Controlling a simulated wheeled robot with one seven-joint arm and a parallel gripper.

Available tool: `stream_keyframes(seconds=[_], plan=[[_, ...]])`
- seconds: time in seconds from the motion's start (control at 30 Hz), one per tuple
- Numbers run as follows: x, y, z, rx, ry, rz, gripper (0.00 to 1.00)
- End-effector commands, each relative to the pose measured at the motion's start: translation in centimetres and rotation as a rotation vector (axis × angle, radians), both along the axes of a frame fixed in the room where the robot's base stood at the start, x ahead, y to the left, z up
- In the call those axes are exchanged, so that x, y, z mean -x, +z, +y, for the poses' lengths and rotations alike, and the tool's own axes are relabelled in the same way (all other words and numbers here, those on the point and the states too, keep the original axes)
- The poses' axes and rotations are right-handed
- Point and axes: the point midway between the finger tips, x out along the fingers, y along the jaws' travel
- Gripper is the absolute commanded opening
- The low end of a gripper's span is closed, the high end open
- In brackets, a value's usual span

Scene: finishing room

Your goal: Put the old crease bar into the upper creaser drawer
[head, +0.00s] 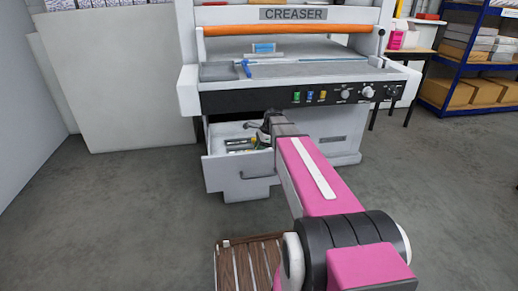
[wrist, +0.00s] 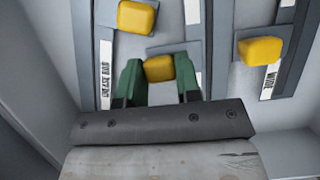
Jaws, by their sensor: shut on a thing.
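The upper creaser drawer (head: 241,181) is pulled out from the creaser (head: 292,14), below its control panel. My gripper (head: 268,122) reaches down into the open drawer. In the wrist view, my gripper (wrist: 158,68) has its green fingers shut on a yellow handle (wrist: 160,69), apparently that of the old crease bar. The rest of that bar is mostly hidden behind my gripper, and I cannot tell whether it touches the drawer floor. A white label reading "CREASE BAR" (wrist: 105,76) lies just left of the fingers.
Other yellow handles on grey bars lie in the drawer, one upper left (wrist: 136,17) and one right (wrist: 259,51). Drawer walls stand close on both sides. A blue-handled tool (head: 263,48) sits on the creaser bed. A brown slatted surface (head: 243,263) is at the bottom.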

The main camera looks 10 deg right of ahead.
Motion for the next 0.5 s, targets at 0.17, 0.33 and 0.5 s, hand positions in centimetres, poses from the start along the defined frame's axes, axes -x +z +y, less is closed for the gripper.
stream_keyframes(seconds=[0.17, 0.33, 0.5], plan=[[0.0, -0.24, 0.0, 0.0, 0.0, 0.0, 0.06], [0.01, -0.26, -0.01, 0.0, 0.0, 0.001, 0.57], [0.02, -0.26, 0.0, 0.0, 0.0, 0.001, 0.57]])
